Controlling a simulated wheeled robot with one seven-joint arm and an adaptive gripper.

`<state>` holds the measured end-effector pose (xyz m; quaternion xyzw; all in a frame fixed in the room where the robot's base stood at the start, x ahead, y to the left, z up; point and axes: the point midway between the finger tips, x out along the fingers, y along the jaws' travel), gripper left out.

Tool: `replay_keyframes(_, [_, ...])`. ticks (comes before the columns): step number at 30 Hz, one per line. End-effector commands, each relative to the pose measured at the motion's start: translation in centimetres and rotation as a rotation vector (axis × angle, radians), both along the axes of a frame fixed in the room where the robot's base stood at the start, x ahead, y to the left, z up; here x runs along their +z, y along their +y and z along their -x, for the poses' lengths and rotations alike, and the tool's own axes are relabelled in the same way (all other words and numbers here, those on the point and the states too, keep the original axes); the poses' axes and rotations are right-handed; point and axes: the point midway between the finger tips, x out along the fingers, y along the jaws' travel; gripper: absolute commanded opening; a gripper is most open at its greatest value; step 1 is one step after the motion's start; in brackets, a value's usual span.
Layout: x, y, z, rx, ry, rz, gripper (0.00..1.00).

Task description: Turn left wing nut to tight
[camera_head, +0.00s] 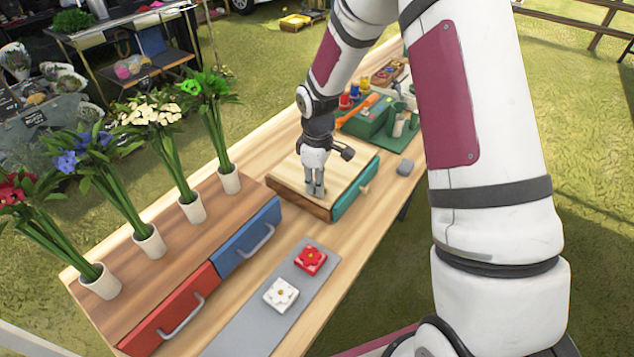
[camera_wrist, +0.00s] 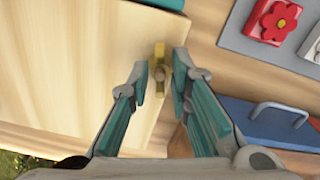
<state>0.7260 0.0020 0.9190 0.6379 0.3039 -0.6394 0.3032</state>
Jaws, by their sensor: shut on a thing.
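A small yellow brass wing nut (camera_wrist: 159,56) stands on the pale wooden top of a box (camera_wrist: 75,70) in the wrist view. My gripper (camera_wrist: 162,76) is shut on this wing nut, with one finger on each side of it. In the head view my gripper (camera_head: 315,190) points down onto the box top (camera_head: 330,165), close to its front edge. The fingers hide the wing nut there. The box has a teal front (camera_head: 352,192) with a small knob. No second wing nut can be made out.
A red drawer (camera_head: 170,310) and a blue drawer (camera_head: 245,238) are at the near left, below several flower vases (camera_head: 150,240). A grey mat (camera_head: 255,325) holds red and white flower blocks.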

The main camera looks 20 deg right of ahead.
Motion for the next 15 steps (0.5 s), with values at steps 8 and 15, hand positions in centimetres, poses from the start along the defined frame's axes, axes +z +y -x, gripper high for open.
replay_keyframes(8, [0.29, 0.03, -0.26, -0.261, -0.008, 0.001, 0.00])
replay_keyframes(15, [0.31, 0.08, -0.30, -0.487, -0.009, 0.000, 0.00])
